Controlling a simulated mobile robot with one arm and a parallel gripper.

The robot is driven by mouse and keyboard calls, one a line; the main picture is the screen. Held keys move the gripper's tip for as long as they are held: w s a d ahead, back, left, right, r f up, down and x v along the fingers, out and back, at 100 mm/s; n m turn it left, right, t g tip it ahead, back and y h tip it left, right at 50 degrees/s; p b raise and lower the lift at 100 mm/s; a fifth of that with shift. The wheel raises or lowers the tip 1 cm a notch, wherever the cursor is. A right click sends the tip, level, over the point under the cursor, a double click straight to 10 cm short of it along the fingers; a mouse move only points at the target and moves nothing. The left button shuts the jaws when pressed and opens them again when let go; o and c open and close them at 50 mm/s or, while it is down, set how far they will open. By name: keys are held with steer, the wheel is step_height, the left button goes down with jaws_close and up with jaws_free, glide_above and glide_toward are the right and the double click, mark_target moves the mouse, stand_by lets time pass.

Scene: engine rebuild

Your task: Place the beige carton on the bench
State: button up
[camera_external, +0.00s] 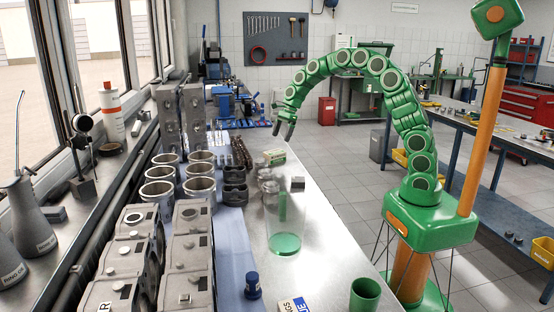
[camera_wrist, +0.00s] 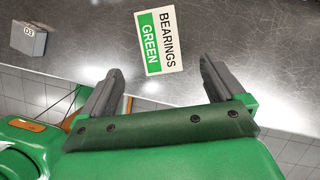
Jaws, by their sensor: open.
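A small pale carton labelled "BEARINGS GREEN" (camera_wrist: 157,41), with a green band, lies on the steel bench (camera_wrist: 232,32). I take it to be the beige carton. In the external view, a pale and green carton (camera_external: 275,157) sits on the bench (camera_external: 330,235) beyond the glass jars. My gripper (camera_external: 282,129) is open and empty, pointing down above and near this carton. In the wrist view, my gripper (camera_wrist: 162,68) has its fingers spread, with the carton ahead of the gap and apart from both.
A grey block marked D3 (camera_wrist: 28,38) lies left of the carton. A tall glass jar (camera_external: 283,225) and smaller jars stand nearer the camera. Another carton with blue lettering (camera_external: 294,305) is at the front. Cylinders and engine parts crowd the left; the bench's right side is mostly clear.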

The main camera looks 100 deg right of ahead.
steer(key=shift+s+r, duration=0.2)
steer(key=shift+r, duration=0.25)
steer(key=shift+a, duration=0.1)
steer(key=s+a+r+n+g, duration=0.15)
steer(key=a+n, duration=0.35)
steer(key=a, duration=0.6)
steer(key=s+a+r+n+g, duration=0.1)
steer(key=s+a+r+n, duration=0.2)
steer(key=a+n, duration=0.5)
steer(key=s+a+r+n+g, duration=0.1)
steer(key=s+a+r+n, duration=0.15)
steer(key=a, duration=1.05)
steer(key=s+a+n, duration=0.4)
steer(key=s+n, duration=0.1)
steer(key=s, duration=0.3)
steer(key=s+a+f+n+g+h, duration=0.1)
steer(key=s+a+n, duration=0.3)
steer(key=s, duration=0.4)
steer(key=s+a+f+n+g, duration=0.1)
steer(key=s+a+n, duration=0.4)
steer(key=s+n, duration=0.2)
steer(key=shift+s+h, duration=0.4)
steer(key=shift+s, duration=0.2)
steer(key=shift+o, duration=0.4)
steer(key=shift+g, duration=0.25)
steer(key=shift+w, duration=0.1)
